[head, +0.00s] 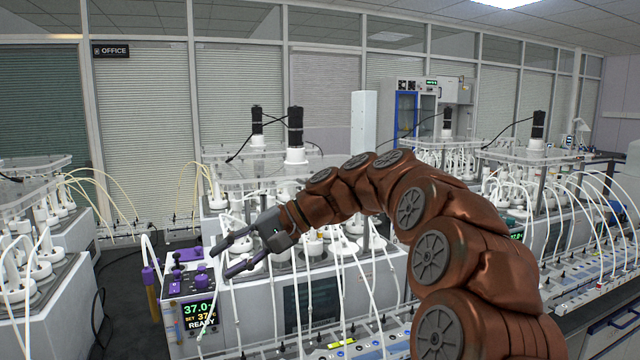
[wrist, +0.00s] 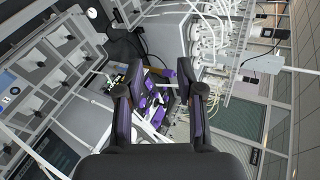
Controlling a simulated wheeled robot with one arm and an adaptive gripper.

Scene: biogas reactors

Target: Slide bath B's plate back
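Several baths carry clear plates: one on the middle bath (head: 235,172) under black motors, one at the left (head: 30,168), one at the right (head: 530,156). I read no letter B on any of them, so I cannot tell which is bath B. My gripper (head: 221,262) is open and empty at the left front corner of the middle bath, near the purple-knobbed heater unit (head: 192,300), whose display reads 37.0 and READY. In the wrist view my gripper (wrist: 158,68) has its fingers spread, with purple parts (wrist: 158,112) showing between and beyond them.
White bottles with tubes crowd the middle bath (head: 340,245). White tubes hang down its front to a row of fittings (head: 350,345). A dark gap of floor (head: 125,290) lies between the left and middle baths. A blue-framed cabinet (head: 407,118) stands behind.

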